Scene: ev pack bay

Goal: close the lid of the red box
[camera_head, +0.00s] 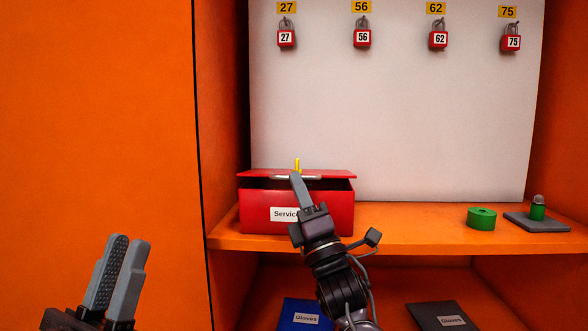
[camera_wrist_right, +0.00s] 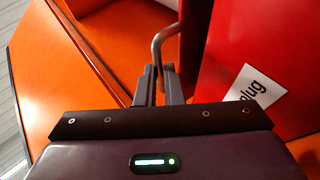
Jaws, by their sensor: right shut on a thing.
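The red box (camera_head: 335,208) stands on the orange shelf with a white label reading "Servic…" on its front. Its red lid (camera_head: 258,173) is partly open, with a dark gap between it and the box front. A metal handle (camera_head: 313,177) is at the lid's front edge. My right gripper (camera_head: 298,177) reaches up in front of the box and is shut on this handle. In the right wrist view the bent handle (camera_wrist_right: 157,45) runs between the fingertips (camera_wrist_right: 160,78). My left gripper (camera_head: 130,240) is at the lower left, away from the box; its finger gap is unclear.
A green ring (camera_head: 481,219) and a grey plate (camera_head: 540,223) with a green-based piece are on the shelf (camera_head: 400,238) at right. Several red padlocks hang on the white back panel (camera_head: 400,120). Blue (camera_head: 303,312) and dark (camera_head: 440,317) "Gloves" items lie below.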

